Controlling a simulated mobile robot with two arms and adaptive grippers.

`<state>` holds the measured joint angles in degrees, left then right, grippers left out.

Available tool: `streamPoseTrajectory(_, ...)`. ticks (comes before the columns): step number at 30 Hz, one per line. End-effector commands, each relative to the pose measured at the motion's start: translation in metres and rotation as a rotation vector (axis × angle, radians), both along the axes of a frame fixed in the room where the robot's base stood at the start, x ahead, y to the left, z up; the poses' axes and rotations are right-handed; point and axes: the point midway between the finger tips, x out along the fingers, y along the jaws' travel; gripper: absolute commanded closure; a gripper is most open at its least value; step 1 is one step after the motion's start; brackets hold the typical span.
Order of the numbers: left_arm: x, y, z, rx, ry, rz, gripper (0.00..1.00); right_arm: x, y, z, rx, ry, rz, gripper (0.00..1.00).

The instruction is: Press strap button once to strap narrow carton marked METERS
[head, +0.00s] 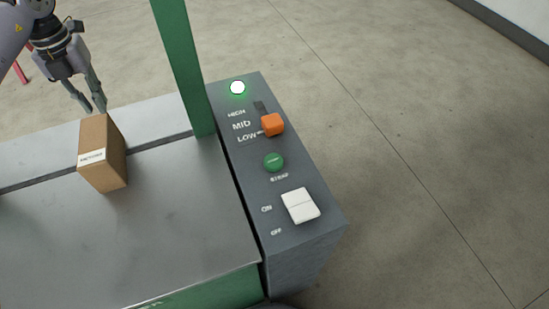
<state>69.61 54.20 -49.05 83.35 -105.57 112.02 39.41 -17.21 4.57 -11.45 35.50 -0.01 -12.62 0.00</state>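The narrow brown carton (101,155) stands upright on the grey table top of the strapping machine (185,230), over the dark slot. A white label shows on its side; its print is too small to read. The round green strap button (274,162) is on the grey control panel (322,222), above the word STRAP. My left gripper (96,105) points down just behind the carton, its fingers slightly apart with nothing seen between them. Whether it touches the carton is unclear. My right gripper is not in view.
The panel also has a lit green lamp (237,88), an orange slider (272,124) near LOW and MID, and a white ON/OFF rocker switch (300,205). A green arch post (184,65) rises between the carton and panel. Open floor lies right.

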Motion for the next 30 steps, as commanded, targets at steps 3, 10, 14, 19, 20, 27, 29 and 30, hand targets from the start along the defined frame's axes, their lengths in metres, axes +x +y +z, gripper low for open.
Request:
streamPoseTrajectory(3,0.0000,0.0000,0.0000,0.000,0.000,0.000,0.93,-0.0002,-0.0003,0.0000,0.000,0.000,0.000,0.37)
streamPoseTrajectory(10,0.0000,0.0000,0.0000,0.000,0.000,0.000,1.00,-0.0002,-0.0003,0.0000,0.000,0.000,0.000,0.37)
streamPoseTrajectory(14,0.0000,0.0000,0.0000,0.000,0.000,0.000,1.00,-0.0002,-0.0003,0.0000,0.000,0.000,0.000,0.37)
streamPoseTrajectory(19,0.0000,0.0001,0.0000,0.000,0.000,0.000,1.00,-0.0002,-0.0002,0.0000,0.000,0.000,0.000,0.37)
streamPoseTrajectory(20,0.0000,0.0001,0.0000,0.000,0.000,0.000,1.00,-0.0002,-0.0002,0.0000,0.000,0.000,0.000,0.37)
streamPoseTrajectory(27,0.0000,0.0000,0.0000,0.000,0.000,0.000,1.00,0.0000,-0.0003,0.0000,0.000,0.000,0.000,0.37)
streamPoseTrajectory(29,0.0000,0.0000,0.0000,0.000,0.000,0.000,1.00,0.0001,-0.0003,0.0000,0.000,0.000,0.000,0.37)
streamPoseTrajectory(30,0.0000,0.0000,0.0000,0.000,0.000,0.000,1.00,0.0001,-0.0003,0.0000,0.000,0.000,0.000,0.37)
